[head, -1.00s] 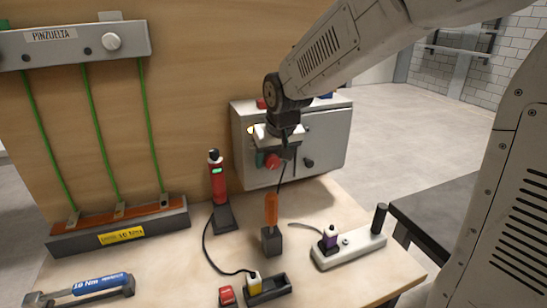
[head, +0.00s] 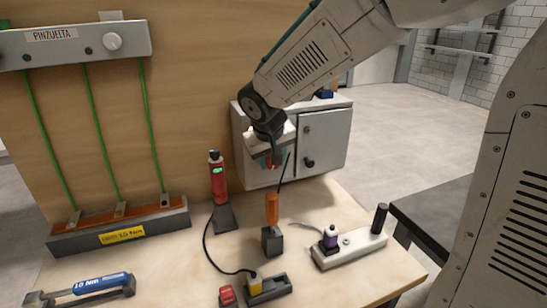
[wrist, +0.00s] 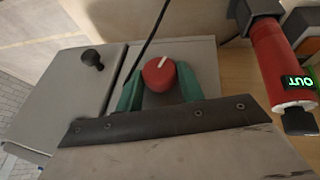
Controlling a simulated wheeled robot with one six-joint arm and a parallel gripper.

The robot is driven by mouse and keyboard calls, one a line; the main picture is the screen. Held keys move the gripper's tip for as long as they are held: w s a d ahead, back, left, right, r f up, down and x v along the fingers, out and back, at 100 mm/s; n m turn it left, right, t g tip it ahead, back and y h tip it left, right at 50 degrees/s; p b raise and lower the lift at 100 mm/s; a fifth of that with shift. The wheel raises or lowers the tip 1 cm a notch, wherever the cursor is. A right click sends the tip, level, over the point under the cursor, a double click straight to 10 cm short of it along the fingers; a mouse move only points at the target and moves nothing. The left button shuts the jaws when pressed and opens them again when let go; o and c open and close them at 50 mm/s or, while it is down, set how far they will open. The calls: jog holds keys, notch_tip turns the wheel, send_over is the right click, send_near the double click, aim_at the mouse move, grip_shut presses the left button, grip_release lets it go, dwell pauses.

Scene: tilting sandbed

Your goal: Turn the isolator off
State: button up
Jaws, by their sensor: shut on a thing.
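The isolator's red knob (wrist: 158,76) has a white mark and sits on the front of the grey cabinet (head: 322,140). My gripper (head: 267,163) is at the cabinet's left front. In the wrist view, the teal fingers of my gripper (wrist: 159,80) are on either side of the knob and shut on it. The white mark leans a little to the right in that view. In the head view, my wrist and fingers hide most of the knob. The cabinet also shows in the wrist view (wrist: 205,60).
A red cylinder (head: 217,180) with a green display stands left of the cabinet. An orange-handled tool (head: 272,208) with a thin black shaft stands upright in front, its shaft close to my gripper. A torque wrench (head: 90,287) lies front left.

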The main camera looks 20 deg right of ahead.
jog(key=h, duration=0.3)
jog(key=a+n+h, duration=0.1)
jog(key=h, duration=0.1)
jog(key=shift+f, duration=0.25)
jog(key=h, duration=0.1)
jog(key=n+h, duration=0.1)
jog(key=h, duration=0.1)
jog(key=t+h, duration=0.1)
jog(key=h, duration=0.1)
jog(key=shift+a+f+n, duration=0.15)
jog(key=shift+f+n, duration=0.15)
jog(key=shift+f, duration=0.05)
jog(key=shift+h, duration=0.3)
jog(key=o, duration=1)
jog(key=shift+c, duration=0.2)
jog(key=v, duration=0.7)
jog(key=shift+s+a, duration=0.25)
jog(key=shift+a, duration=0.1)
